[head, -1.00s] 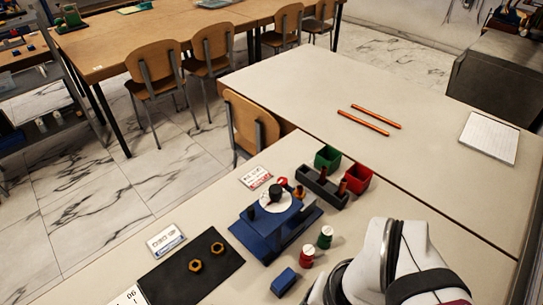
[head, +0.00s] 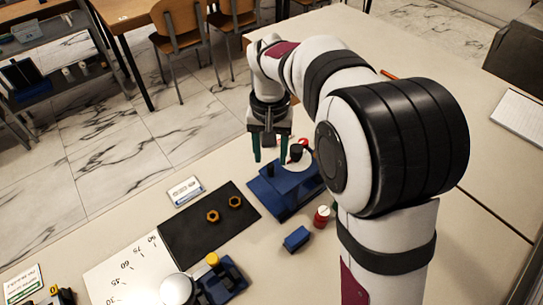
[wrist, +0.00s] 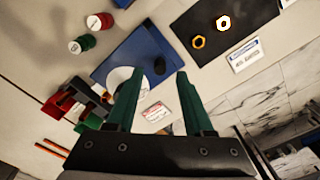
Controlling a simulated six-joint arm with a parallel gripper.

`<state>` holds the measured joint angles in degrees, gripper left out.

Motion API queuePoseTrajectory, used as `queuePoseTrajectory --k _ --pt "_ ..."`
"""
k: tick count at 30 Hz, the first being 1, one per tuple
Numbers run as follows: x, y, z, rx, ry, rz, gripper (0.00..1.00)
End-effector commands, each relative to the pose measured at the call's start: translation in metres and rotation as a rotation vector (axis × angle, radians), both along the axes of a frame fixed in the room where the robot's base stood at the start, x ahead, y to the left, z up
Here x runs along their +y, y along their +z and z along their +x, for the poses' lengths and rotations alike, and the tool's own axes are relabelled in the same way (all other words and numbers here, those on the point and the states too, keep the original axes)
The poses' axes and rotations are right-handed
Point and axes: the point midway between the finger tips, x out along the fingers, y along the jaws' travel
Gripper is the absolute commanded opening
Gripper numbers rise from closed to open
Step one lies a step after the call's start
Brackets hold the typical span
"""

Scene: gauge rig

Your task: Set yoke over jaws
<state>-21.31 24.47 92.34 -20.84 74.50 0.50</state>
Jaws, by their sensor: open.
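The blue fixture (head: 288,198) sits on the table, with a white disc (head: 299,160) and black knobs on top. It also shows in the wrist view as a blue plate (wrist: 110,62) with the white disc (wrist: 122,76) and a black knob (wrist: 159,66). My gripper (head: 270,153) is open and empty, its two green fingers pointing down above the far left part of the fixture. In the wrist view my gripper (wrist: 164,48) has its fingers spread, with nothing between them. I cannot tell which part is the yoke or the jaws.
A dark mat (head: 190,239) with two brass nuts lies left of the fixture. A blue block (head: 297,239) and a red-and-white cylinder (head: 322,217) stand close in front. A white scale sheet (head: 115,277) and another blue device (head: 224,284) are nearer. Red and green bins show in the wrist view (wrist: 62,104).

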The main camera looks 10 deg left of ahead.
Motion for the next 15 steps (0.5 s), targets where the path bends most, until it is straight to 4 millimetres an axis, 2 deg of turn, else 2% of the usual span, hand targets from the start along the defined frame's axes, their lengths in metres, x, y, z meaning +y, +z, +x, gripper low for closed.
queuePoseTrajectory --k 3,6,15 --pt "0.0 -0.025 -0.001 0.002 0.0 -0.001 0.52" --pt "0.0 -0.037 0.0 0.001 0.0 -0.001 0.52" --pt "0.0 -0.045 0.0 -0.001 -0.001 0.001 0.52"
